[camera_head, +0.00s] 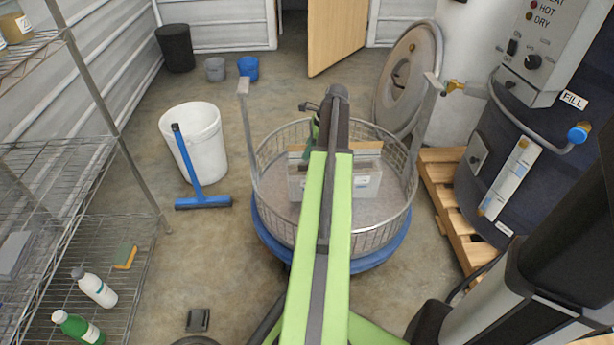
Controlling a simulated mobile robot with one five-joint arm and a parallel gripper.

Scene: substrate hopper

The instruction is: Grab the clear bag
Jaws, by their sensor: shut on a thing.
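My green arm reaches forward over a round wire basket (266,168). My gripper (334,112) is at the arm's far end, above the basket, and its fingertips are mostly hidden by the arm. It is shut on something. A pale grey, see-through, box-shaped thing with a tan upper edge, which I take for the clear bag (366,181), shows on both sides of the arm, inside the basket's outline. The arm covers its middle and the place of contact. I cannot tell whether it rests on the basket floor or hangs just above it.
The basket has tall upright metal arms and a blue base (372,262). A white bucket (205,150) and blue squeegee (203,202) stand left. A wire shelf (60,230) lines the left side. A dark tank (500,165) on a wooden pallet (440,195) blocks the right.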

